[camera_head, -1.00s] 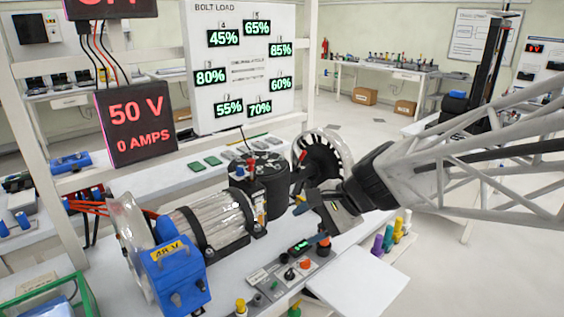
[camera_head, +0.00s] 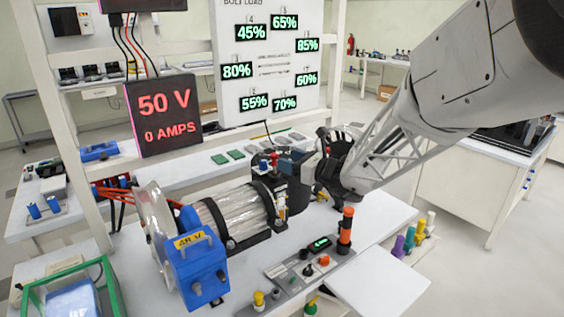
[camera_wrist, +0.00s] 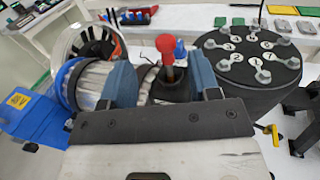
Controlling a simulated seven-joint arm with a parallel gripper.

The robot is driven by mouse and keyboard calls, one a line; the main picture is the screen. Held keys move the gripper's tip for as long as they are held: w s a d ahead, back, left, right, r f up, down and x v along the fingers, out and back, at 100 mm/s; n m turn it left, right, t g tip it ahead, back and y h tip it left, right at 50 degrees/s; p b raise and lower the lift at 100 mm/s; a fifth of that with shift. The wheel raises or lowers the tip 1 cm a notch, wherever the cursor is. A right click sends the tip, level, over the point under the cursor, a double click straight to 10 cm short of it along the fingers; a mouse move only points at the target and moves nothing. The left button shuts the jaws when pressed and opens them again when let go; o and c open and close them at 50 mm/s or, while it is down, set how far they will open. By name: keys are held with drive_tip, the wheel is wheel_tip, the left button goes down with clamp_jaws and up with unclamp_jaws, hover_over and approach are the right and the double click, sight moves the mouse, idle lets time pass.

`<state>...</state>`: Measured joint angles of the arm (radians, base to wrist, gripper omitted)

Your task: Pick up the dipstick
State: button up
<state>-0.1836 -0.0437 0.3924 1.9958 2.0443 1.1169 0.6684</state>
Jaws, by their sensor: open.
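A red-knobbed upright piece (camera_wrist: 166,46) rises from a black base in the wrist view and may be the dipstick, though I cannot be sure. In the head view, a small red top (camera_head: 275,159) shows by the motor's right end. My gripper (camera_wrist: 161,76) is open, its two blue-grey fingers on either side of the black base in the wrist view. I cannot tell whether they touch it. In the head view my gripper (camera_head: 287,160) is over the motor's right end and hides much of the round black housing (camera_wrist: 247,75).
The silver motor (camera_head: 237,214) and the blue 48 V box (camera_head: 201,265) are at left. A control panel with an orange-and-black post (camera_head: 346,226) stands in front. Several coloured caps (camera_head: 409,240) line the right side. A bolt load board (camera_head: 265,70) stands behind.

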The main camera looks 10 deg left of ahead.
sight(274, 167)
drive_tip(key=shift+w+f, duration=0.1)
drive_tip(key=shift+w, duration=0.25)
drive_tip(key=shift+a, duration=0.1)
drive_tip(key=shift+x, duration=1.25)
drive_tip(key=shift+a, duration=0.15)
drive_tip(key=shift+x, duration=2.5)
drive_tip(key=shift+w, duration=0.1)
clamp_jaws()
